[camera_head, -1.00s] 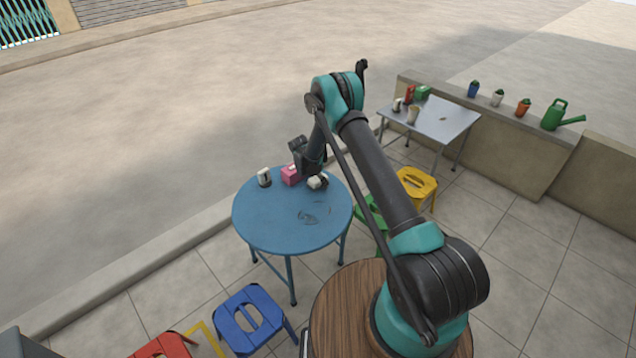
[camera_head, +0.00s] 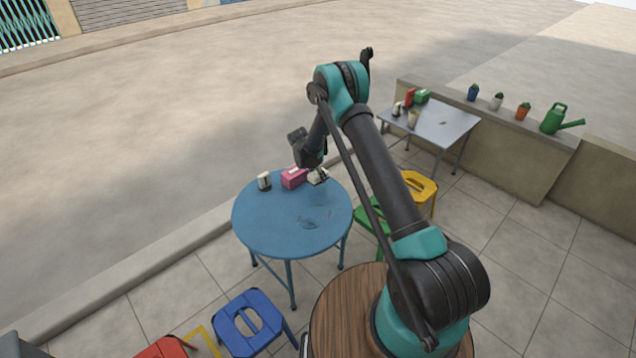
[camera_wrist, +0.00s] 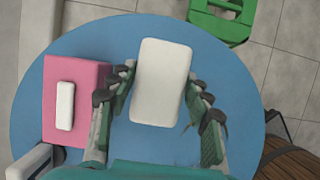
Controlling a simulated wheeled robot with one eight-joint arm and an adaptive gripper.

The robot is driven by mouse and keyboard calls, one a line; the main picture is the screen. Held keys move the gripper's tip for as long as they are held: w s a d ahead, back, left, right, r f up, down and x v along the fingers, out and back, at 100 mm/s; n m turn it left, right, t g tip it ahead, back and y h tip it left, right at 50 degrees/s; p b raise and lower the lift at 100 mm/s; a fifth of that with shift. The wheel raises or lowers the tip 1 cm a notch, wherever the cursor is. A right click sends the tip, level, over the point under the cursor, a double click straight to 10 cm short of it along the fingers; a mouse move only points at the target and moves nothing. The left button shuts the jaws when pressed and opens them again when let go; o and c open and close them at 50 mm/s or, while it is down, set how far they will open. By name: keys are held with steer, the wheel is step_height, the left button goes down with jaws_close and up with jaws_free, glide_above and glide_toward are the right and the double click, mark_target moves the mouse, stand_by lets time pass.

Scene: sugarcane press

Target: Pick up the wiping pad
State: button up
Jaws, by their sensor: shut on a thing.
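The wiping pad (camera_wrist: 161,82) is a white rounded block. In the wrist view it lies between the two fingers of my gripper (camera_wrist: 157,88), which is shut on it. In the head view the pad (camera_head: 318,176) shows small at my gripper (camera_head: 314,170), over the far right part of the round blue table (camera_head: 290,225). Any gap between pad and tabletop is hard to judge. Dark marks (camera_head: 309,223) show on the tabletop.
A pink box (camera_wrist: 90,82) with a white top piece stands close left of my gripper. A white and dark holder (camera_head: 264,181) stands further left on the table. A green stool (camera_head: 370,215), a yellow stool (camera_head: 418,186) and a blue stool (camera_head: 248,318) stand around.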

step_height(320, 180, up, 15)
steer(key=shift+r, duration=0.2)
